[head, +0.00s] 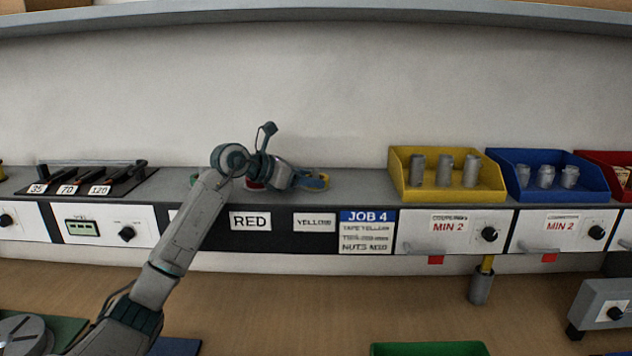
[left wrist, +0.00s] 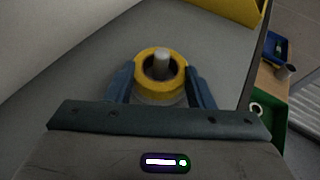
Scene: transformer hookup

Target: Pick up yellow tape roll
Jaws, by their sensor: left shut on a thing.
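The yellow tape roll (left wrist: 159,84) sits between the two blue fingers of my left gripper (left wrist: 160,92) in the left wrist view. A grey peg stands up through its middle. The fingers are shut on the roll. In the head view my left gripper (head: 318,181) is on the grey shelf above the YELLOW label, and only a little of the yellow roll (head: 324,177) shows past it. A red roll (head: 255,185) is partly hidden behind my left wrist. My right gripper is not in view.
A yellow bin (head: 455,197) with grey parts stands right of the gripper. A blue bin (head: 550,190) stands beyond it. A tool rack (head: 85,178) is on the shelf at left. The shelf between the gripper and the yellow bin is clear.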

